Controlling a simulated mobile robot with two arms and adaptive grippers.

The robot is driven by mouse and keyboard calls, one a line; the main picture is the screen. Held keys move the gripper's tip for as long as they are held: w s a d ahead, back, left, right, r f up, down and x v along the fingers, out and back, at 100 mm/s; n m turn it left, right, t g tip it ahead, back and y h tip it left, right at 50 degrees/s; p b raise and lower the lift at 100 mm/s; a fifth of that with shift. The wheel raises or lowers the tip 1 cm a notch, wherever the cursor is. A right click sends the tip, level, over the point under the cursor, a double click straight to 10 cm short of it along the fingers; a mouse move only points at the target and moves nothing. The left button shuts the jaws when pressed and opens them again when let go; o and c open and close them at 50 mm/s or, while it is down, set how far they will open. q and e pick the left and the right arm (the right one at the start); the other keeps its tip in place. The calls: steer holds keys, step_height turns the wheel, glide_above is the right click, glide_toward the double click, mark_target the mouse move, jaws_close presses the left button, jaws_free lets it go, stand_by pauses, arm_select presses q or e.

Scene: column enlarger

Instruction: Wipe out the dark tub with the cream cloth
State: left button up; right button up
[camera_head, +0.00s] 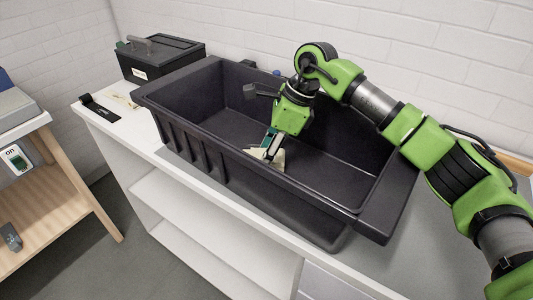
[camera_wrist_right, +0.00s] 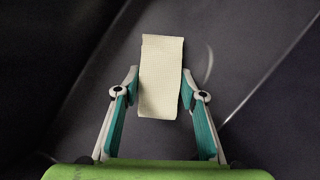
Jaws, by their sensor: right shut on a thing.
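The dark tub (camera_head: 222,122) is a deep, dark grey rectangular basin on the white bench. My right gripper (camera_head: 270,150) reaches down into it and is shut on the cream cloth (camera_head: 277,158). In the right wrist view the cream cloth (camera_wrist_right: 161,76) is a small pale strip between the two teal-padded fingers of my right gripper (camera_wrist_right: 160,95). Dark tub surface (camera_wrist_right: 230,60) lies behind it. I cannot tell whether the cloth touches the tub. My left gripper is not in view.
A dark lidded box (camera_head: 160,58) stands behind the tub at the left. A black flat item (camera_head: 99,107) lies on the white bench (camera_head: 128,128). A wooden side table (camera_head: 50,190) with a switch box (camera_head: 15,157) stands at the left. A brick wall is behind.

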steer(key=shift+w+d+f, duration=0.1)
steer(key=shift+w+f, duration=0.05)
steer(key=shift+f, duration=0.15)
stand_by(0.5)
steer(key=shift+r, duration=0.1)
steer(key=shift+w+r+p, duration=0.35)
steer(key=shift+r+p, duration=0.45)
steer(key=shift+r, duration=0.1)
steer(key=shift+c, duration=0.2)
step_height(320, 180, up, 2)
steer(key=shift+s+r+p, duration=0.15)
steer(key=shift+r+p, duration=0.05)
steer(key=shift+p, duration=0.35)
steer(key=shift+r+p, duration=0.7)
steer(key=shift+r, duration=0.75)
